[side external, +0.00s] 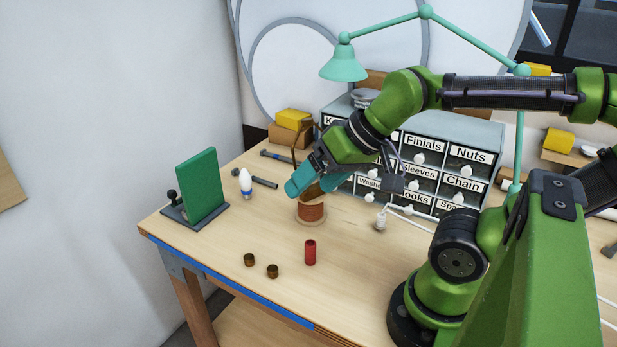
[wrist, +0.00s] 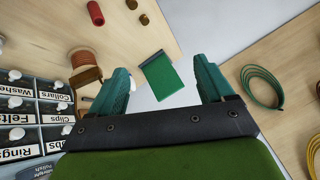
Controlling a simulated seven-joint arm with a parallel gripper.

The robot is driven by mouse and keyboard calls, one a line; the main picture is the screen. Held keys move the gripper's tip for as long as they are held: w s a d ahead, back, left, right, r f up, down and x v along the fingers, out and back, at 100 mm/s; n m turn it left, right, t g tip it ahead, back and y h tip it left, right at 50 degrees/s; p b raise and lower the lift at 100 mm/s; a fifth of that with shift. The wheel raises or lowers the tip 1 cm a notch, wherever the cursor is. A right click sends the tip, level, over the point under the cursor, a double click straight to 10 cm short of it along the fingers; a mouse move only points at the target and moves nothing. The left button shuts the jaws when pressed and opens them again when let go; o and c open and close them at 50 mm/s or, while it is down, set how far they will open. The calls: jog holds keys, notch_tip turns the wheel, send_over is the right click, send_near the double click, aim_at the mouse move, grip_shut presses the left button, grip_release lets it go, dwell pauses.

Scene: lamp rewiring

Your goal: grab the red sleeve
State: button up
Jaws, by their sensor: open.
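The red sleeve (side external: 310,252) is a small red cylinder standing upright on the wooden table, towards its front edge. In the wrist view the red sleeve (wrist: 95,13) is at the top, left of centre. My gripper (side external: 304,190) has teal fingers and is above the table, over or near a wire spool, behind the sleeve and apart from it. In the wrist view my gripper (wrist: 162,82) has its two fingers spread with nothing held between them.
Two brown caps (side external: 261,266) stand left of the sleeve. A copper-coloured spool (side external: 311,211) is below my gripper. A green panel (side external: 196,187) on a dark base and a white bulb (side external: 245,182) stand left. A labelled drawer cabinet (side external: 450,150) is behind.

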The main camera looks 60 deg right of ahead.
jog(key=c, duration=0.4)
jog(key=shift+o, duration=0.2)
jog(key=n+g+h, duration=0.2)
jog(key=n+g, duration=0.5)
jog(key=n, duration=0.5)
send_over(310, 243)
notch_tip(310, 243, down, 6)
notch_tip(310, 243, down, 11)
jog(key=shift+a+r, duration=0.1)
jog(key=shift+f, duration=2.75)
